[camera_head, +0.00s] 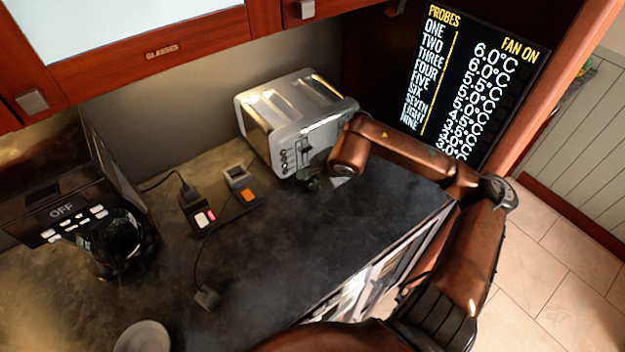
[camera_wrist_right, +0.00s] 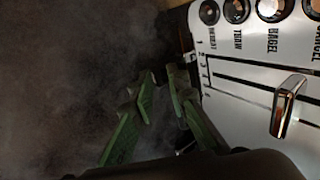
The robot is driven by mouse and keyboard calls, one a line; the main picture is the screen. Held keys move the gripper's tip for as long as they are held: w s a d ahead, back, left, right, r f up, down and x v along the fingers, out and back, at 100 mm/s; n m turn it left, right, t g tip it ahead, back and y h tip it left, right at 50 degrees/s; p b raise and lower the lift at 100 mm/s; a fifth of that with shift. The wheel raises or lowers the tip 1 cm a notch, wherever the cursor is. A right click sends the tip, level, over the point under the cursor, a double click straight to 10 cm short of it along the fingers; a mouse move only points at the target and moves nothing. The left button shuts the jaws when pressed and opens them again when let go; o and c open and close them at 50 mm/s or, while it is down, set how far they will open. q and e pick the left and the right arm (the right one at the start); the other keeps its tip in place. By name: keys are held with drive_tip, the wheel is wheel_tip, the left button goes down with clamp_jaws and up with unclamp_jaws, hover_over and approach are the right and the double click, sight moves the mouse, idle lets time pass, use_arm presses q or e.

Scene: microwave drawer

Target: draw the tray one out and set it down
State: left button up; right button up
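The silver toaster (camera_head: 285,115) stands on the dark counter against the back wall. Its control face, with knobs and a lever (camera_wrist_right: 288,103), fills the right of the wrist view. I cannot make out a separate tray at the toaster; its lower edge is partly hidden by my arm and gripper. My right gripper (camera_head: 314,183) is low beside the toaster's front, close to the counter. In the wrist view its green fingers (camera_wrist_right: 162,82) stand a little apart, with nothing visible between them, beside the toaster's lower edge. My left gripper is not in view.
A black coffee maker (camera_head: 115,240) stands at the left, and a round grey dish (camera_head: 143,337) at the front. Sockets with plugs and a cable (camera_head: 215,208) lie left of the toaster. A display panel (camera_head: 470,80) rises at the right.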

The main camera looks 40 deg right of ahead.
drive_tip(key=shift+s, duration=0.1)
clamp_jaws()
drive_tip(key=shift+r, duration=0.1)
idle(0.7)
drive_tip(key=shift+s, duration=0.1)
